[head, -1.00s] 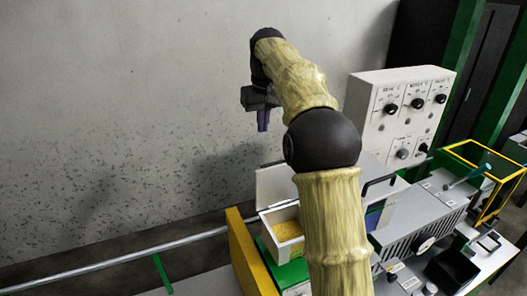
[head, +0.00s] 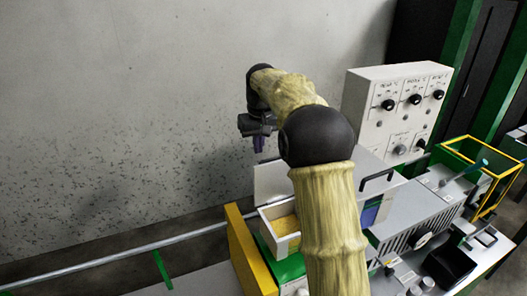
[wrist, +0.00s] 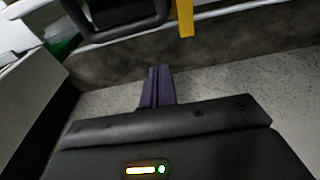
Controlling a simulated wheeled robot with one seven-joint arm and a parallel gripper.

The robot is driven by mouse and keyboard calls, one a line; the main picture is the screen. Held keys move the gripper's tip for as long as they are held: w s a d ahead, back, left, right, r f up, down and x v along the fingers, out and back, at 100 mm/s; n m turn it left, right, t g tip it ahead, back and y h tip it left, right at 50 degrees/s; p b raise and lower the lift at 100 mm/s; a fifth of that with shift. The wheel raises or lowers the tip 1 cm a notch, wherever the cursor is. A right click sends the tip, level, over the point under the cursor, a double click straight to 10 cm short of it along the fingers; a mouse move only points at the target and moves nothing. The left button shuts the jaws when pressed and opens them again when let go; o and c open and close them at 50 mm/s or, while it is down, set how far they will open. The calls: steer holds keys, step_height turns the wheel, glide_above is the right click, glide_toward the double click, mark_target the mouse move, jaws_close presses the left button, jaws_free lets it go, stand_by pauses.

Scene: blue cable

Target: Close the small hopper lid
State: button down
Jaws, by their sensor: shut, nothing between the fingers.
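The small hopper (head: 286,242) is a white open box with yellow granules (head: 284,227) inside, on a green base. Its white lid (head: 269,182) stands raised at the back of the box, open. My arm partly hides the box and the lid's right part. My gripper (head: 259,146) points down above and just behind the lid's upper edge, apart from it as far as I can tell. Its purple fingers are together and empty; they also show in the wrist view (wrist: 158,88). The lid cannot be made out clearly in the wrist view.
A yellow plate (head: 250,252) stands left of the hopper. A control box with black knobs (head: 400,110), a grey machine with a black handle (head: 378,180) and a yellow-framed bin (head: 480,170) are to the right. The wall side on the left is free.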

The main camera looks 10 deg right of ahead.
mark_target(274, 176)
steer(key=s, duration=0.2)
steer(key=s+p, duration=0.1)
steer(key=shift+s+d+f, duration=0.15)
steer(key=shift+s+d, duration=0.25)
steer(key=shift+d+f+b, duration=0.1)
steer(key=shift+b, duration=0.5)
